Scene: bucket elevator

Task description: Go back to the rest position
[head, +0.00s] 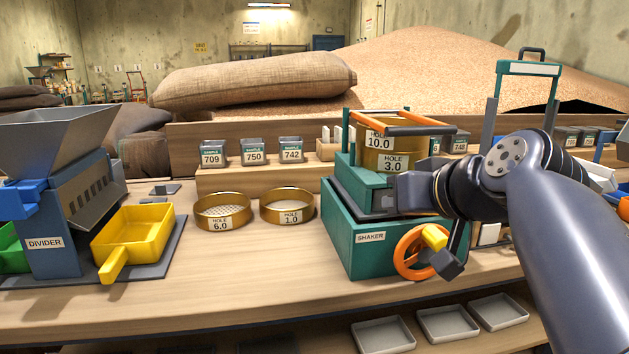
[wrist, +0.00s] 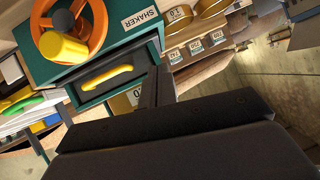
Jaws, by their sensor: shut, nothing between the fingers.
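My gripper (head: 408,193) reaches in from the right in the head view, in front of the teal shaker (head: 345,248), overlapping its upper right part. Whether it touches the shaker cannot be told. In the wrist view, my gripper's dark fingers (wrist: 160,80) are together with nothing between them. The shaker's orange wheel (head: 412,252) with its yellow knob (head: 433,237) is below my gripper in the head view. The wheel also shows at the upper left of the wrist view (wrist: 96,32). Stacked sieves (head: 390,160), labelled 10.0 and 3.0, sit on the shaker under an orange clamp frame (head: 405,123).
Sieves labelled 6.0 (head: 222,211) and 1.0 (head: 288,207) lie left of the shaker. The blue divider (head: 50,215) and yellow pan (head: 133,235) stand farther left. Sample boxes (head: 252,153) line a ledge behind. Empty trays (head: 447,323) lie below. The front bench centre is clear.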

